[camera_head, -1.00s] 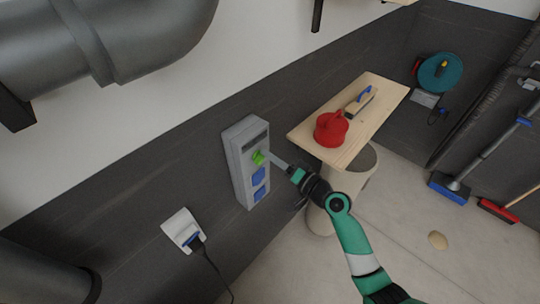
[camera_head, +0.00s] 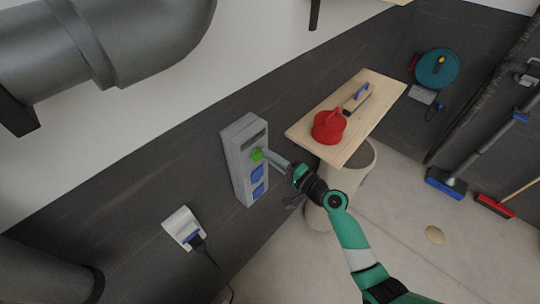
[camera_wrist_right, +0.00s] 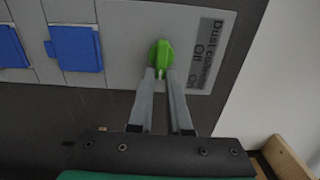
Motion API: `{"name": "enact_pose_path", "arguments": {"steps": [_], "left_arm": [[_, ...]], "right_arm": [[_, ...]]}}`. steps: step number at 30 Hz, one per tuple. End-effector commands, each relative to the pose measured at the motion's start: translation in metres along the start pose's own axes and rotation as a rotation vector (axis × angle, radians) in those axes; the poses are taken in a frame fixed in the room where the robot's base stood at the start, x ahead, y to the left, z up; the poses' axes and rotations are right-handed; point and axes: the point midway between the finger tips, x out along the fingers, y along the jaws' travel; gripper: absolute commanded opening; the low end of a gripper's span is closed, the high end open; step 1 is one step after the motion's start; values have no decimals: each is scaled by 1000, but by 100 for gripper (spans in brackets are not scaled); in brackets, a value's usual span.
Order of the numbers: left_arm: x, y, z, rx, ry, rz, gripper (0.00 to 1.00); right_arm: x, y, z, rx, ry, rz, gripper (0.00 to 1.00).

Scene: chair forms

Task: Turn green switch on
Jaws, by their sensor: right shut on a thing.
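The green switch (camera_head: 257,155) is a small knob on the upper part of a grey wall box (camera_head: 233,150). In the right wrist view the green switch (camera_wrist_right: 160,56) sits beside a label reading "Dust collector Off On". My right gripper (camera_head: 265,156) reaches the box from the right. In the right wrist view both fingers of the right gripper (camera_wrist_right: 163,76) are at the lower part of the knob, shut on it. The fingertips partly hide the knob. My left gripper is not in view.
Blue socket covers (camera_head: 257,172) sit below the switch on the box. A wooden board (camera_head: 375,115) with a red can (camera_head: 329,127) stands to the right, near the arm. A white socket (camera_head: 182,229) with a plugged cable is lower left.

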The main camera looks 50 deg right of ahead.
Motion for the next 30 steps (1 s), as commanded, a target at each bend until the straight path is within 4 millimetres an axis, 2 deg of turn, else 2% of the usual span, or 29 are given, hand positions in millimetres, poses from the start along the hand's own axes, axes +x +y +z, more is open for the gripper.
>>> {"name": "enact_pose_path", "arguments": {"steps": [11,12,16,25,30], "left_arm": [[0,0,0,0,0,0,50],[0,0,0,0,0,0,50],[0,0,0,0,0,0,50],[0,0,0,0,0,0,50],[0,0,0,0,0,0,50]], "right_arm": [[0,0,0,5,1,-1,0],[0,0,0,5,1,-1,23],[0,0,0,5,1,0,46],[-1,0,0,4,0,0,46],[-22,1,-1,4,2,1,46]]}}
